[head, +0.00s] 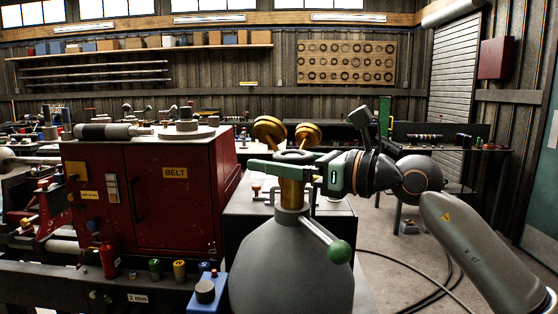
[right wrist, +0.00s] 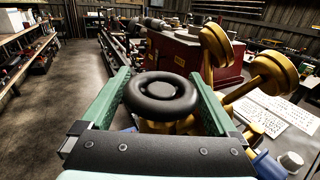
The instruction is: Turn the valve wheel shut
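The valve wheel (head: 294,157) is a dark round handwheel on top of a brass valve body (head: 291,193), above a grey gas cylinder (head: 285,262). My right gripper (head: 280,164) reaches in from the right with its green fingers on either side of the wheel. In the right wrist view the black wheel (right wrist: 163,96) lies between the two fingers (right wrist: 160,74), which are wide apart. Narrow gaps seem to show beside the wheel, but contact is hard to judge. The wheel's turn angle cannot be read. My left gripper is not in view.
Two brass gauges (head: 270,130) (head: 307,135) stand close behind the wheel. A rod with a green ball (head: 338,252) sticks out at the cylinder's front right. A red cabinet marked BELT (head: 170,195) stands to the left. A black hose (head: 440,262) lies on the floor at right.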

